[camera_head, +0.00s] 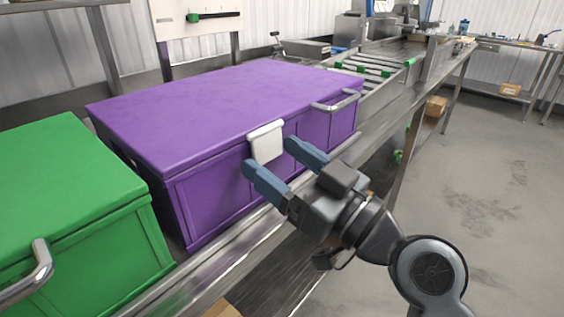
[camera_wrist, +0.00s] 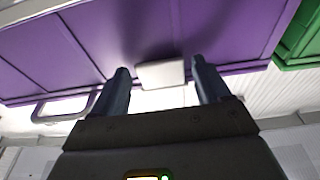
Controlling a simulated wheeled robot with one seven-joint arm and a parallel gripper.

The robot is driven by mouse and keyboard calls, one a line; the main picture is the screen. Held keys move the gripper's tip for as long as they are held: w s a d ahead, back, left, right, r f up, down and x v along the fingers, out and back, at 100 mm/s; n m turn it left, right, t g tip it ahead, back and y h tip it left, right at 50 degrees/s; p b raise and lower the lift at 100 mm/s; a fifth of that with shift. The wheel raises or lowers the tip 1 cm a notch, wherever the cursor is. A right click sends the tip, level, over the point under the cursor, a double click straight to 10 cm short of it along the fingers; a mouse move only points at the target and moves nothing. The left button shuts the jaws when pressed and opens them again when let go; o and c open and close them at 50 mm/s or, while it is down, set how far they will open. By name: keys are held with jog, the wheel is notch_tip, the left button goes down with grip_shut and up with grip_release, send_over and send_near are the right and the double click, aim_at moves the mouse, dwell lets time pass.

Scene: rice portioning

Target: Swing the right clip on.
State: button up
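A white clip (camera_head: 266,142) is on the front side of the purple box (camera_head: 215,205), at the edge of its purple lid (camera_head: 220,100). In the wrist view the clip (camera_wrist: 160,74) shows between my two blue fingers. My gripper (camera_head: 270,156) is open and empty, its fingertips to either side of the clip and pointing at the box. I cannot tell whether the fingers touch the clip or whether the clip is fastened. No second clip shows.
A metal handle (camera_head: 338,101) sticks out from the purple box right of the clip. A green box (camera_head: 75,215) with its own handle (camera_head: 28,275) stands close on the left. A metal conveyor (camera_head: 375,68) runs beyond the boxes. Open floor lies to the right.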

jog(key=shift+o, duration=0.7)
jog(key=shift+d, duration=0.1)
jog(key=b+v, duration=0.2)
jog(key=v, duration=0.5)
jog(key=shift+s+d, duration=0.25)
jog(key=shift+f, duration=0.2)
jog(key=s+d+f+m+t+h+p, duration=0.3)
jog(key=s+d+f+m+h+p, duration=0.2)
jog(key=s+d+f+m+h, duration=0.65)
jog(key=s+d+r+h+p, duration=0.2)
jog(key=s, duration=0.8)
jog(key=s+d+r+n+g+h+p, duration=0.1)
jog(key=s+d+r+h+p, duration=0.1)
jog(key=s, duration=0.9)
jog(key=shift+d+p, duration=0.4)
jog(key=shift+d, duration=0.4)
